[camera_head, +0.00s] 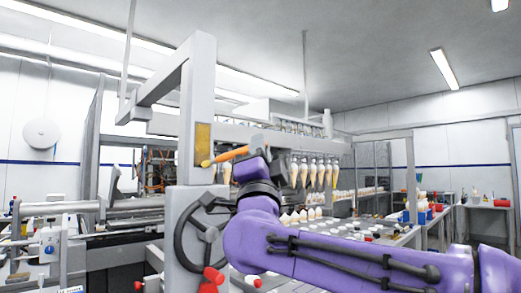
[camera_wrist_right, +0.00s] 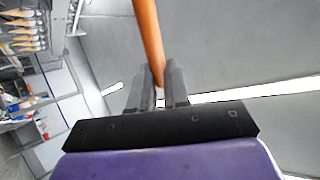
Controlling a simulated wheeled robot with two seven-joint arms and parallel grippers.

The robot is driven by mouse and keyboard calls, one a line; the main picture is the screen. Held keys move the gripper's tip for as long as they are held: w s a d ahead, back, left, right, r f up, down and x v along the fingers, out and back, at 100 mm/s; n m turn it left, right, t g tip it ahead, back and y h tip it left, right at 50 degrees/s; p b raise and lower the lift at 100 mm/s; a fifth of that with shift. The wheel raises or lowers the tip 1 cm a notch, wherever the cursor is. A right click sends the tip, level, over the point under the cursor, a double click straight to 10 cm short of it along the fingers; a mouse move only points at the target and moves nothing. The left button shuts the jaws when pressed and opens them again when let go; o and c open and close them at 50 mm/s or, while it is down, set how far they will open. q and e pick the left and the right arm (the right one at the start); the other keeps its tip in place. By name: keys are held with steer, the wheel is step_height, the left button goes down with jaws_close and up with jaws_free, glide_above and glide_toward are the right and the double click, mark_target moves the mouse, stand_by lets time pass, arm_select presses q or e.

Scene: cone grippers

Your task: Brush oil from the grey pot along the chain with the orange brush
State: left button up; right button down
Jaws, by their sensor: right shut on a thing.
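My right gripper (camera_head: 255,150) is shut on the orange brush (camera_head: 228,156), near the grey upright of the machine. The brush lies nearly level, with its orange length pointing left past the gripper. In the right wrist view, the orange handle (camera_wrist_right: 148,38) rises from between the dark fingers (camera_wrist_right: 160,88). I cannot make out the brush's bristles clearly. The grey pot and the chain cannot be told for certain in these views. My left gripper is not in view.
A grey frame post (camera_head: 197,105) with a dark handwheel (camera_head: 203,232) stands just left of my right gripper. Several cone-shaped items (camera_head: 312,172) hang from a rail on the right. White cups (camera_head: 310,218) stand below them, behind my right arm.

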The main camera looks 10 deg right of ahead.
steer(key=s+d+b, duration=0.5)
steer(key=s+b, duration=0.1)
steer(key=s, duration=0.1)
steer(key=shift+s, duration=0.15)
stand_by(0.6)
steer(key=shift+d, duration=0.1)
stand_by(0.9)
